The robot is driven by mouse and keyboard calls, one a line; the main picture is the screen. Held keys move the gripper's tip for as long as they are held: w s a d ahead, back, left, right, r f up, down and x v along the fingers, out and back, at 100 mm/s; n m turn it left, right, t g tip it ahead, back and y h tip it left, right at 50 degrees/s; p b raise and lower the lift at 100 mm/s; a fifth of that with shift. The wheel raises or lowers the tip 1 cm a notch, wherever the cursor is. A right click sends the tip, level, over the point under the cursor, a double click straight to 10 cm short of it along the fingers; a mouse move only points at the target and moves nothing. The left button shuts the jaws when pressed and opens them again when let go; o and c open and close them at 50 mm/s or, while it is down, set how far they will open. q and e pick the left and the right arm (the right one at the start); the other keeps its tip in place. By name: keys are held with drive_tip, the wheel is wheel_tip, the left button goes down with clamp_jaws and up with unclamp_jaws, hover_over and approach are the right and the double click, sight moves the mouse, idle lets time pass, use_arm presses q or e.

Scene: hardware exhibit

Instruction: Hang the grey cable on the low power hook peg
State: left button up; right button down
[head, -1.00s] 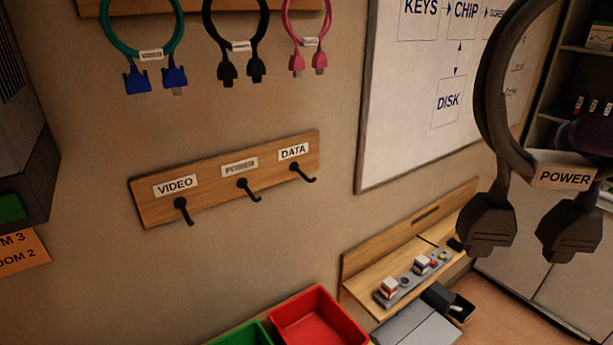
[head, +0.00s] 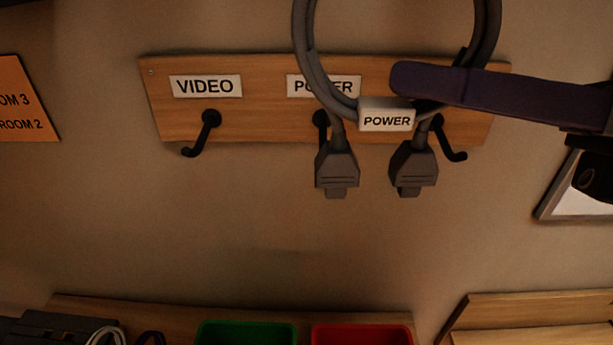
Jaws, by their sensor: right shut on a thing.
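The grey cable (head: 336,95) is a loop with a white POWER tag (head: 387,121) and two dark plugs hanging down. My right gripper (head: 425,85), with a dark purple finger, comes in from the right and is shut on the right side of the loop. The cable hangs in front of the low wooden hook board (head: 262,120). The low power hook peg (head: 321,119) is partly hidden behind the cable's left side and plug, and the loop covers part of its POWER label. I cannot tell the gap between cable and peg. My left gripper is not in view.
The VIDEO peg (head: 205,130) is bare at the left. The right-hand peg (head: 450,142) is just below my gripper, which hides its label. Below are a green bin (head: 246,328) and a red bin (head: 362,330). The wall between is clear.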

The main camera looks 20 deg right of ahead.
drive_tip(key=a+f+b, duration=0.3)
drive_tip(key=f+b, duration=0.7)
drive_tip(key=f, duration=0.4)
use_arm(q)
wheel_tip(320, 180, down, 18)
drive_tip(key=b, duration=0.4)
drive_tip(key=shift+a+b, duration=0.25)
drive_tip(key=shift+b, duration=0.15)
use_arm(e)
drive_tip(key=w+d+f, duration=0.2)
drive_tip(key=w, duration=0.8)
drive_tip(key=shift+d+t, duration=0.4)
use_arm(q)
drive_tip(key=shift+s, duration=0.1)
use_arm(e)
drive_tip(key=shift+f, duration=0.1)
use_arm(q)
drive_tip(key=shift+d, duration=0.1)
use_arm(e)
drive_tip(key=c, duration=0.7)
unclamp_jaws()
